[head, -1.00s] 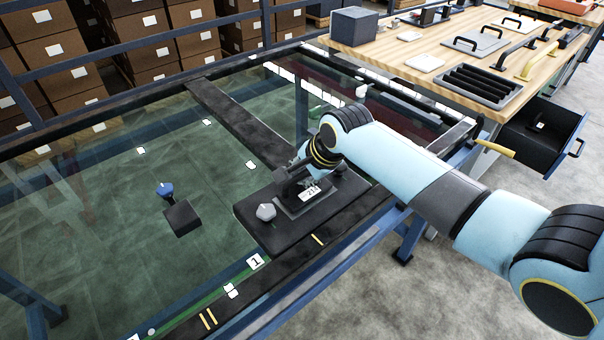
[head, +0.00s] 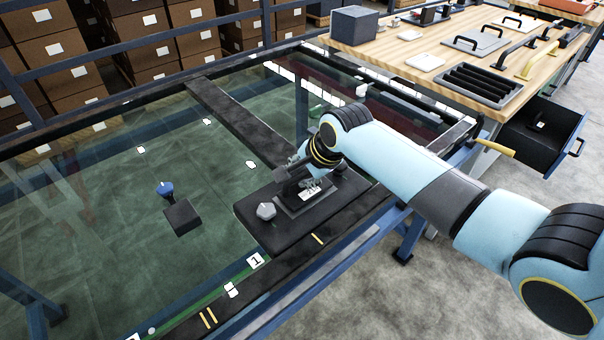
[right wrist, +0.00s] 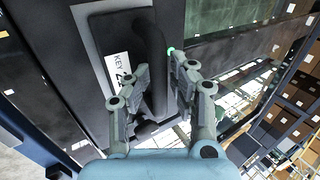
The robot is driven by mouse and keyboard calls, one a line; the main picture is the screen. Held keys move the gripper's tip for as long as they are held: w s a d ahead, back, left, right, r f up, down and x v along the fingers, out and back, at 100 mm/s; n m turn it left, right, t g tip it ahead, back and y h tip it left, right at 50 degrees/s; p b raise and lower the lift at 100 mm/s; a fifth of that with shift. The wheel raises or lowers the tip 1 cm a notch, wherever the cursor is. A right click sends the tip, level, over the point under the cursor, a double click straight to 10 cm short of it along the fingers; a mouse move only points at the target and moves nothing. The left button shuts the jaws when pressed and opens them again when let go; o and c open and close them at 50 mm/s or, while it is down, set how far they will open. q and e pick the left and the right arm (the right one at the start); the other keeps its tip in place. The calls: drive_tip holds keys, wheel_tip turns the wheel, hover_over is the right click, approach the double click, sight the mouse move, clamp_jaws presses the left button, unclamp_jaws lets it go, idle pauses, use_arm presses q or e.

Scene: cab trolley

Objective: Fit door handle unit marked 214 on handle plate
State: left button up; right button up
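The door handle unit (right wrist: 104,28) is dark with a bar handle and a white label, on which "KEY 2" shows in the right wrist view; the remaining digits are covered. It lies flat over the grey handle plate (right wrist: 84,52), whose border shows beside it. In the head view the plate (head: 289,208) is on a black pad at the table's near edge. My right gripper (right wrist: 160,68) is around the bar, one finger each side. Its fingers look apart, with a narrow gap at the right finger. My left gripper is out of view.
A grey knob (head: 266,211) stands on the black pad (head: 262,232) left of the unit. A blue-topped knob on a dark block (head: 182,218) is farther left on the glass table. A wooden bench (head: 440,45) with handles and trays and an open drawer (head: 540,135) are at right.

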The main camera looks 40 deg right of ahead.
drive_tip(key=shift+o, duration=0.5)
drive_tip(key=shift+s, duration=0.1)
drive_tip(key=v, duration=1.2)
